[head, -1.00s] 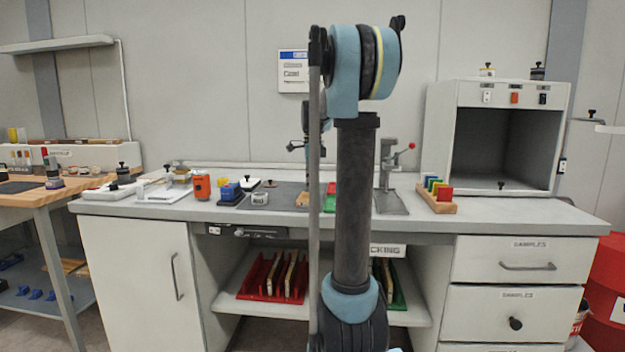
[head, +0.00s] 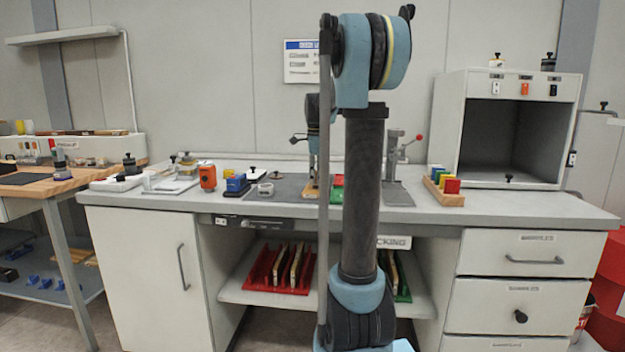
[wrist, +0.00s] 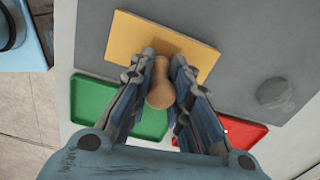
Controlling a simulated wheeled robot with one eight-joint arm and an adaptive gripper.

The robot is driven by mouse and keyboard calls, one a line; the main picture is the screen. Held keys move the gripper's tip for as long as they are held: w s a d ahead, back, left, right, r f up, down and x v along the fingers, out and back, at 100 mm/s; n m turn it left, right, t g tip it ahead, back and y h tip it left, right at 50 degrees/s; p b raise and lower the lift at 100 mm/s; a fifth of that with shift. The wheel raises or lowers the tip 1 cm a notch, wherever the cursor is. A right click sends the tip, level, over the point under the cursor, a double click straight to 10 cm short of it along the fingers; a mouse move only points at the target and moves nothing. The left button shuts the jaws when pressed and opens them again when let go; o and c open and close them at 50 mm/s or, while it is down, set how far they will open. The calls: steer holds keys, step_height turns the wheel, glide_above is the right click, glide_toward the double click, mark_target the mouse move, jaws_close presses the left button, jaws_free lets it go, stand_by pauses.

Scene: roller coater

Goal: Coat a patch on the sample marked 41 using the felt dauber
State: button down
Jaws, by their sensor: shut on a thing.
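In the wrist view, my gripper (wrist: 160,72) is shut on a rounded wooden handle (wrist: 160,96), which looks like the dauber's. Its felt end is hidden. The handle is over or at the near edge of a flat tan panel (wrist: 135,36) on the grey mat (wrist: 262,40); I cannot tell whether the dauber touches it. No number 41 is readable, so I cannot tell whether this panel is that sample. In the head view, the panel (head: 310,191) shows partly, and my arm hides the gripper's fingers.
In the wrist view, a green tray (wrist: 92,100) and a red tray (wrist: 240,132) lie close to the fingers, and a grey round piece (wrist: 275,92) is at right. The head view shows an orange container (head: 208,177), a block rack (head: 443,190) and an open cabinet (head: 510,140).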

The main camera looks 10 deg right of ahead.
steer(key=shift+s+d, duration=0.15)
steer(key=shift+d, duration=0.25)
steer(key=shift+r, duration=4)
